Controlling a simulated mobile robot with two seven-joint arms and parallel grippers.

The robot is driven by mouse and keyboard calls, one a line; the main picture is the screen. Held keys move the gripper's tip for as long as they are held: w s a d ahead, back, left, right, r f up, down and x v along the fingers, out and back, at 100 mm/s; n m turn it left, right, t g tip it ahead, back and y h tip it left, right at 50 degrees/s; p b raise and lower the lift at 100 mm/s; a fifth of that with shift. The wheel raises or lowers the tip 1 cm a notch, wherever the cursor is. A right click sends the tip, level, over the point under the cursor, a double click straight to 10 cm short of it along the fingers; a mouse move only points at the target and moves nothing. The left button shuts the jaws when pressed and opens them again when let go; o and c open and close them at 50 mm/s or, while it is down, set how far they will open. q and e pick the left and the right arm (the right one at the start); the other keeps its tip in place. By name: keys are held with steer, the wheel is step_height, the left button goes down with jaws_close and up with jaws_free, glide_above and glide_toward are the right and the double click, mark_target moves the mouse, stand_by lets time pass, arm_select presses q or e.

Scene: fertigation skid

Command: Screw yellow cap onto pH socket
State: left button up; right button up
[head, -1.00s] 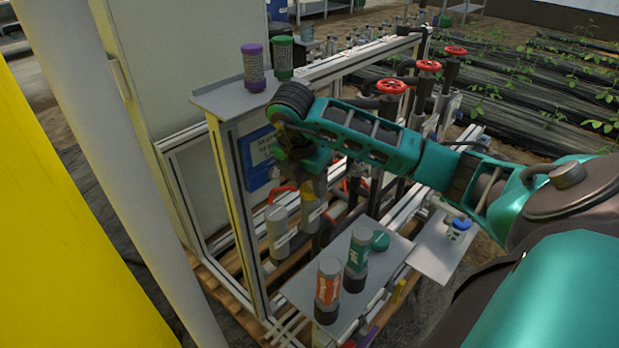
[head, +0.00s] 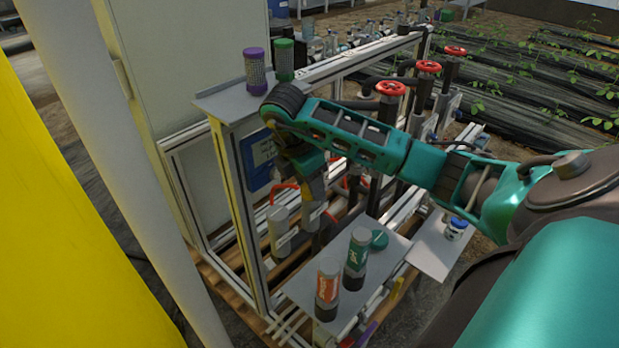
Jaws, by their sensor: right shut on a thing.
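My right gripper (head: 303,172) reaches in from the right, pointing down in front of the skid frame, below the small shelf. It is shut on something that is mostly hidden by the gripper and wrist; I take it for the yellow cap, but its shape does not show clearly. Just below are two upright grey cylinders, one left (head: 279,232) and one under the gripper (head: 312,216). I cannot tell which part is the pH socket, nor whether cap and socket touch. My left gripper is out of view.
A lower tray (head: 300,283) holds an orange-labelled bottle (head: 327,288), a green-labelled bottle (head: 356,258) and a green cap (head: 379,240). A blue-capped bottle (head: 456,229) stands on a side tray. Purple (head: 255,70) and green (head: 284,60) cylinders stand on the top shelf. Red-wheeled valves (head: 390,89) rise behind my arm.

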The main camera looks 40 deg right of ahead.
steer(key=shift+r, duration=0.1)
steer(key=shift+m+p, duration=0.35)
steer(key=shift+m, duration=0.45)
steer(key=shift+m+g+p, duration=0.3)
steer(key=shift+m+p, duration=0.15)
steer(key=shift+m, duration=0.05)
steer(key=o, duration=1)
